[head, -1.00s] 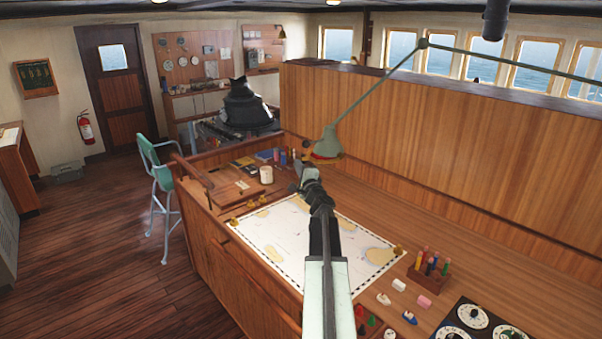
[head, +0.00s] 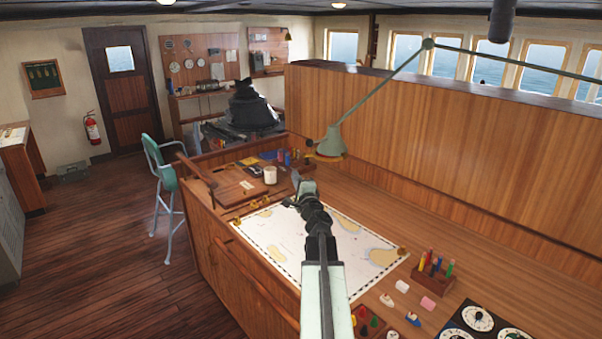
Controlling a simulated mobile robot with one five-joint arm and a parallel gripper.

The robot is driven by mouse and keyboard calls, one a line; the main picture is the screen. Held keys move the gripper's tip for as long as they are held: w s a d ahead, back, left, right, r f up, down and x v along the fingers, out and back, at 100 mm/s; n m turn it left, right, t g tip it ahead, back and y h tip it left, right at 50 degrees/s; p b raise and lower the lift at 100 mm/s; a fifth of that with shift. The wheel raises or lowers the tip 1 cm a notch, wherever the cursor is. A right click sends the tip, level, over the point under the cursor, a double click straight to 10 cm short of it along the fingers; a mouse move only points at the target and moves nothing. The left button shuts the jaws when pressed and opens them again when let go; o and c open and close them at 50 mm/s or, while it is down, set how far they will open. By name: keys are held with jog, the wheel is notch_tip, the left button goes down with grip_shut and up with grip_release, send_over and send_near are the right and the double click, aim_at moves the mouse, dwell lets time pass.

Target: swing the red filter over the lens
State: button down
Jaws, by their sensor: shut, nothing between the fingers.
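A green desk lamp (head: 330,142) hangs on a long jointed arm above the back of the chart table. Its shade opens downward, with a thin brownish-orange rim along the lower edge. A small dark piece (head: 309,142) sticks out at the shade's left side. I cannot tell whether it belongs to the filter. The lens is hidden inside the shade, and no clear red filter shows now. My gripper (head: 296,186) is shut and empty, below and to the left of the shade, apart from it, over the far end of the chart.
A white mug (head: 270,175) and small bottles stand near my gripper. The chart (head: 290,245) lies flat on the table. A pen block (head: 433,275), small model boats and dials are at the right. A tall wooden panel (head: 420,140) rises behind the lamp.

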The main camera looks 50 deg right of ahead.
jog(key=a, duration=0.1)
jog(key=s+a, duration=0.1)
jog(key=a, duration=0.1)
jog(key=shift+f, duration=0.15)
